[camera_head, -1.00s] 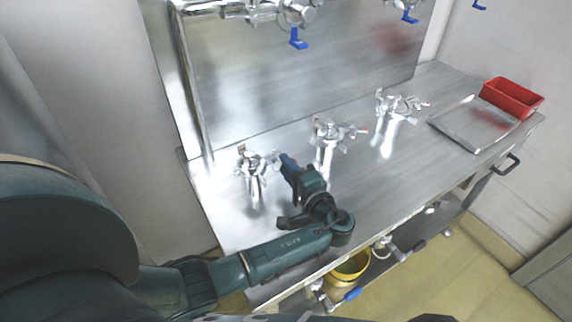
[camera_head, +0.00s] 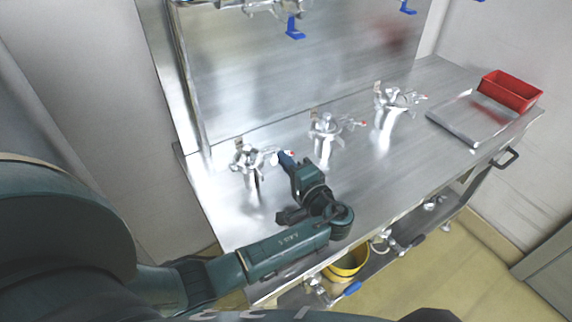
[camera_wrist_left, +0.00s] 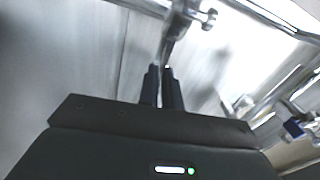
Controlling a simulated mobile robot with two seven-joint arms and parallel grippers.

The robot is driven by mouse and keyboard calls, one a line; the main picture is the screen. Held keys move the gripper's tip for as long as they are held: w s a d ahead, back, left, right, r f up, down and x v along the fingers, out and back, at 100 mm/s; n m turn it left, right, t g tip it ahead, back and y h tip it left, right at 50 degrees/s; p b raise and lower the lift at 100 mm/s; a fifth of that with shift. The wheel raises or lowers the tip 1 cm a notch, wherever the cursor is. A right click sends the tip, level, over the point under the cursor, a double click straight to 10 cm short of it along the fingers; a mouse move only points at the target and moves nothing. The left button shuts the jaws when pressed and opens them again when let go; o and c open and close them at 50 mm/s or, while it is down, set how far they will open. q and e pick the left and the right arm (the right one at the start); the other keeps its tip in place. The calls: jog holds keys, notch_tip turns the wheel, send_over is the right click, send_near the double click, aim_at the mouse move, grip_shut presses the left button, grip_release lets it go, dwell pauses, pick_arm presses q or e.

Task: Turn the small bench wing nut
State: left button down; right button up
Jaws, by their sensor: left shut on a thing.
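Three silver clamp-like fittings stand in a row on the steel bench (camera_head: 225,215): the left one (camera_head: 246,160), the middle one (camera_head: 323,126) and the right one (camera_head: 388,97). My left gripper (camera_head: 284,157) is at the right side of the left fitting. In the left wrist view, its two dark fingers (camera_wrist_left: 162,82) are close together with a thin silver piece between them, which I take as the small bench wing nut (camera_wrist_left: 166,64). The nut's exact shape is blurred and partly hidden by the fingers. My right gripper is not in view.
A steel back panel (camera_head: 300,90) rises behind the fittings, with blue-handled valves (camera_head: 295,28) above. A flat tray (camera_head: 468,120) and a red bin (camera_head: 512,90) sit at the bench's right end. A yellow bucket (camera_head: 347,266) stands below. The bench's front right is clear.

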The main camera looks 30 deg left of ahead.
pick_arm(q)
jog(key=shift+f+n+b, duration=0.5)
jog(key=shift+n+b, duration=0.2)
jog(key=shift+b, duration=0.1)
jog(key=n+b, duration=0.2)
jog(key=shift+r+b, duration=0.1)
jog(key=shift+b, duration=0.25)
jog(key=shift+r+n+b, duration=0.25)
jog(key=shift+n+b, duration=0.25)
jog(key=shift+b, duration=0.05)
jog(key=shift+r, duration=0.15)
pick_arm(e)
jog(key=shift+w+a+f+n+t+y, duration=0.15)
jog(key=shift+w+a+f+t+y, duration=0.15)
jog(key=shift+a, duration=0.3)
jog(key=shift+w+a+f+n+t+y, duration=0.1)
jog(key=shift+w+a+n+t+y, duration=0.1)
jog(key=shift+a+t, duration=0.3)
pick_arm(q)
jog(key=c, duration=1.6)
grip_release()
